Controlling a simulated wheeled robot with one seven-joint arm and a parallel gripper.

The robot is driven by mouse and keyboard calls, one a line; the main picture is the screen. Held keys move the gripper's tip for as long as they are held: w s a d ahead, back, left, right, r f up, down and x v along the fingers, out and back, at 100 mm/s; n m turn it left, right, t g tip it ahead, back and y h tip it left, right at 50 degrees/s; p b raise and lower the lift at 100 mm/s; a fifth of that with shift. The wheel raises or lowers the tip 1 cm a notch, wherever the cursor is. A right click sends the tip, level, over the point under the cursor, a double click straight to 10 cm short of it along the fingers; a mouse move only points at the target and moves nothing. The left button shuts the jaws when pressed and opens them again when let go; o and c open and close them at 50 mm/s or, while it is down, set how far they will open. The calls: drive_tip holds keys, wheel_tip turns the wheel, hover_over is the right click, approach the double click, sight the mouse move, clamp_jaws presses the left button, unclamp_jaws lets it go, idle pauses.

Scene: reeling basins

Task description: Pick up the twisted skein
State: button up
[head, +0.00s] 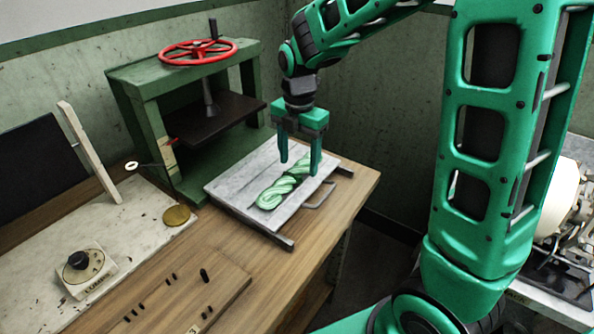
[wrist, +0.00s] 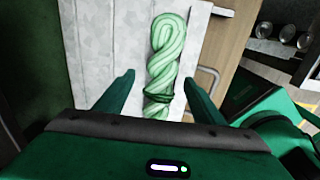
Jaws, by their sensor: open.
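The twisted skein (head: 277,190) is pale green and lies lengthwise on a grey-white board (head: 233,187) in the head view. In the wrist view the skein (wrist: 161,68) runs up the middle, with a looped far end and a darker green band near its lower end. My gripper (head: 300,168) is green, points down and is open above the far part of the skein. In the wrist view its two fingers (wrist: 160,90) stand on either side of the skein, apart from it. The gripper body hides the skein's near end there.
A green press (head: 150,110) with a red handwheel (head: 198,52) stands behind and left of the board. A metal handle (head: 320,196) sits at the board's right. A dial box (head: 84,270) and a brass disc (head: 176,215) lie at left. The wooden table front (head: 230,245) has bare room.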

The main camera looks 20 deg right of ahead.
drive_tip(key=shift+f, duration=0.65)
drive_tip(key=c, duration=1.2)
drive_tip(key=shift+r, duration=0.1)
